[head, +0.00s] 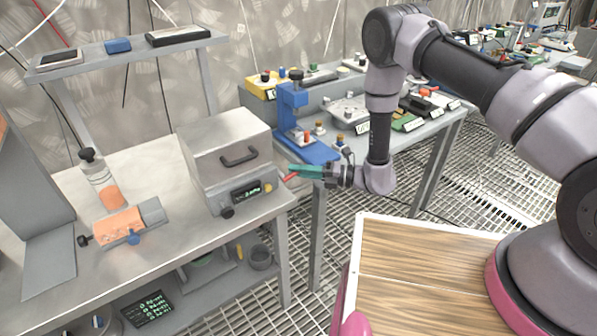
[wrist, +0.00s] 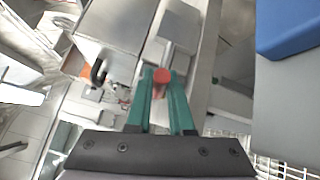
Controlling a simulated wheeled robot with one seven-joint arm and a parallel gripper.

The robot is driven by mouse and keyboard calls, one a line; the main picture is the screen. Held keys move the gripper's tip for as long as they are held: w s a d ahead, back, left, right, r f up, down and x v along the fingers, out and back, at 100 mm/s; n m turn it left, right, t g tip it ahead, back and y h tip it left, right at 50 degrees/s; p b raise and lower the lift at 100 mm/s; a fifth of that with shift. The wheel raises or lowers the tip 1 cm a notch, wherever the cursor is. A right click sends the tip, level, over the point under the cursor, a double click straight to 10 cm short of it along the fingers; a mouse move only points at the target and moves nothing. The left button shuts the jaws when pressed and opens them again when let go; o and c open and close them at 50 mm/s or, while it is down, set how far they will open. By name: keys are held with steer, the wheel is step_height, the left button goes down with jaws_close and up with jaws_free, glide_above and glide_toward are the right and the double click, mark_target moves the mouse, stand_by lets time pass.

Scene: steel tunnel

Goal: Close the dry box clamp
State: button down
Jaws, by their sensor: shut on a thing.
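The dry box (head: 222,150) is a grey metal box with a black handle on its front and a small lit display below. It stands at the right end of the left bench and also shows in the wrist view (wrist: 116,32). The clamp's red tip (head: 290,178) sticks out near the box's right side. In the wrist view this red tip (wrist: 161,76) lies between the teal fingers, with a grey metal part beyond it. My gripper (head: 294,173) is shut on the red tip. The fingers and the small picture hide much of the clamp, and I cannot tell its lever angle.
A blue press (head: 294,115) stands close behind my gripper on the back bench. A wood-topped surface (head: 420,265) is at the front. Grated floor (head: 345,210) lies between the benches.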

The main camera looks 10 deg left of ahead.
steer(key=n+h, duration=0.1)
steer(key=r+h, duration=0.1)
steer(key=n+t+h, duration=0.1)
steer(key=shift+s+a+r+n, duration=0.2)
steer(key=shift+s+r+n, duration=0.1)
steer(key=shift+r, duration=0.1)
steer(key=shift+s+a+r+n+t+h, duration=0.2)
steer(key=shift+r+n+t+h, duration=0.1)
steer(key=shift+n+h, duration=0.25)
steer(key=shift+s+a+r+n+t+h, duration=0.1)
steer(key=shift+s+r+n+t+h, duration=0.15)
steer(key=shift+n+h, duration=0.3)
steer(key=shift+f, duration=0.1)
steer(key=c, duration=0.8)
jaws_free()
